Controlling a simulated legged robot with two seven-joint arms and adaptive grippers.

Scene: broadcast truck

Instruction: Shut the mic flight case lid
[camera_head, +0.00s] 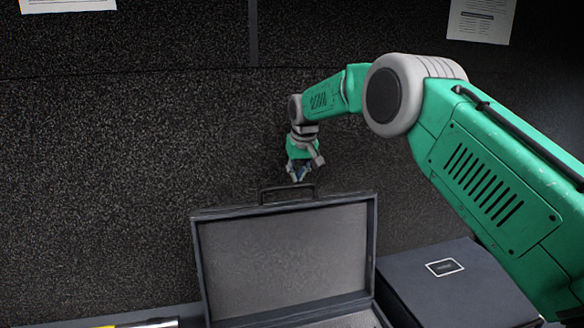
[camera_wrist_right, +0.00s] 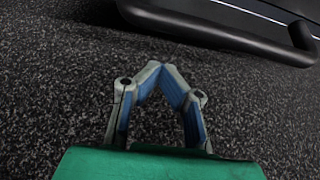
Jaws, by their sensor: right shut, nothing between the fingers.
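The mic flight case stands open in the head view, its dark lid (camera_head: 285,258) raised roughly upright with the grey inner face toward me. A black handle (camera_head: 288,194) sits on the lid's top edge. The case's lower part (camera_head: 352,318) is mostly cut off by the bottom of the picture. My right gripper (camera_head: 299,175) is shut and empty, just above and behind the handle. In the right wrist view its blue-padded fingers (camera_wrist_right: 165,75) meet at the tips, and the handle (camera_wrist_right: 215,30) shows beyond them, apart from them. My left gripper is not in view.
A closed dark case (camera_head: 450,285) with a white-framed label stands to the right of the open case, under my right arm. A cylindrical silver and yellow object (camera_head: 150,323) lies at the lower left. A dark speckled wall (camera_head: 120,160) with papers rises behind.

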